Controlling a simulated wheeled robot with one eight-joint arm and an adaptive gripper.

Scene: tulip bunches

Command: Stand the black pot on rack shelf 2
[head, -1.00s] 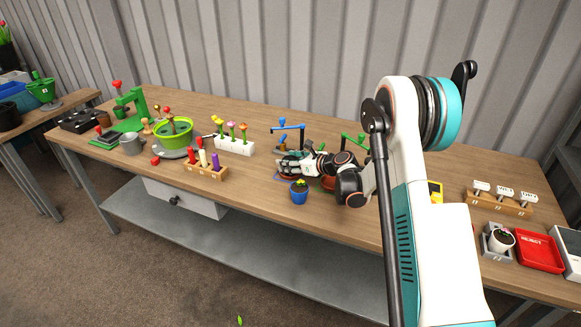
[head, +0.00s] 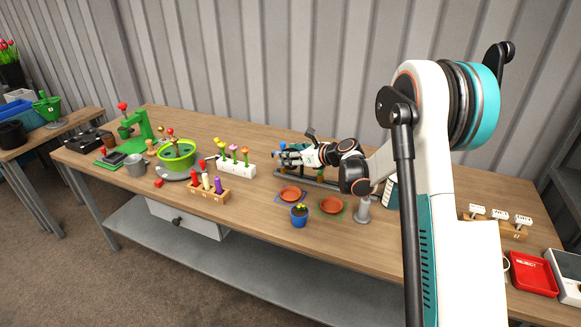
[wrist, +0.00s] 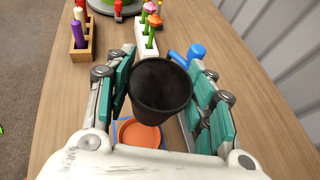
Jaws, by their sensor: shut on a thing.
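The black pot (wrist: 160,92) is between the two teal-padded fingers of my gripper (wrist: 163,64) in the wrist view, its dark open mouth toward the camera. My gripper is shut on it and holds it above the table. In the head view my gripper (head: 284,155) is over the back of the bench, near a low grey rail with blue and green posts (head: 312,180); the pot is hard to make out there. I cannot make out a numbered rack shelf in either view.
A white flower block (head: 238,170) and a wooden holder (head: 208,193) are to the left. A red tray (head: 533,273) is at the right.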

